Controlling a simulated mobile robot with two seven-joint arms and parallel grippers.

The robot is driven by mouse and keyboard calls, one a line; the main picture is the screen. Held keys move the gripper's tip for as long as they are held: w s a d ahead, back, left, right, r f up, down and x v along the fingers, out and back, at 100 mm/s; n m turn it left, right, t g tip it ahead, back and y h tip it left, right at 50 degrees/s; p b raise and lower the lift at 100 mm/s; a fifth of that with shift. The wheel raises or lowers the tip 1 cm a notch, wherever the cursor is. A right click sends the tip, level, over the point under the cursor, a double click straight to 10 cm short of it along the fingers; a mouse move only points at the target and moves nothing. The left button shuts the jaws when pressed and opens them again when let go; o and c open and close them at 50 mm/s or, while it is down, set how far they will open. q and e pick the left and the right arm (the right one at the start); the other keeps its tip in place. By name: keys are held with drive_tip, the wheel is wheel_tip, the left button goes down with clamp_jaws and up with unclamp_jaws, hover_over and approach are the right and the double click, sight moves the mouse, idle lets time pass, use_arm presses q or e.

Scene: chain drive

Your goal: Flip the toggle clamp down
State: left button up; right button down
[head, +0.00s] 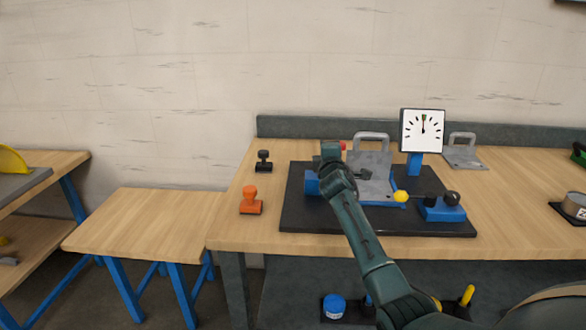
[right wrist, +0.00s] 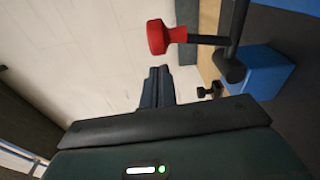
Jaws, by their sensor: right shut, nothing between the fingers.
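The toggle clamp has a blue base (head: 312,183) at the left of the black board (head: 285,215). Its red knob (head: 343,145) shows just right of my right gripper (head: 328,150) in the head view. In the right wrist view the red knob (right wrist: 160,37) sits on a dark lever that stands up from the blue base (right wrist: 265,72). My right gripper's fingers (right wrist: 158,87) are shut and empty, beside the lever and apart from the knob. My right arm hides part of the clamp in the head view. My left gripper is in neither view.
A grey plate with a handle (head: 371,160) stands behind my arm. Orange (head: 250,202) and black (head: 263,161) stamps stand left of the board.

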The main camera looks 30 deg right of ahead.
drive_tip(key=shift+s+d+f+m, duration=0.1)
drive_tip(key=shift+s+d+m, duration=0.2)
drive_tip(key=shift+d+m, duration=0.3)
drive_tip(key=shift+a, duration=0.1)
drive_tip(key=shift+a, duration=0.1)
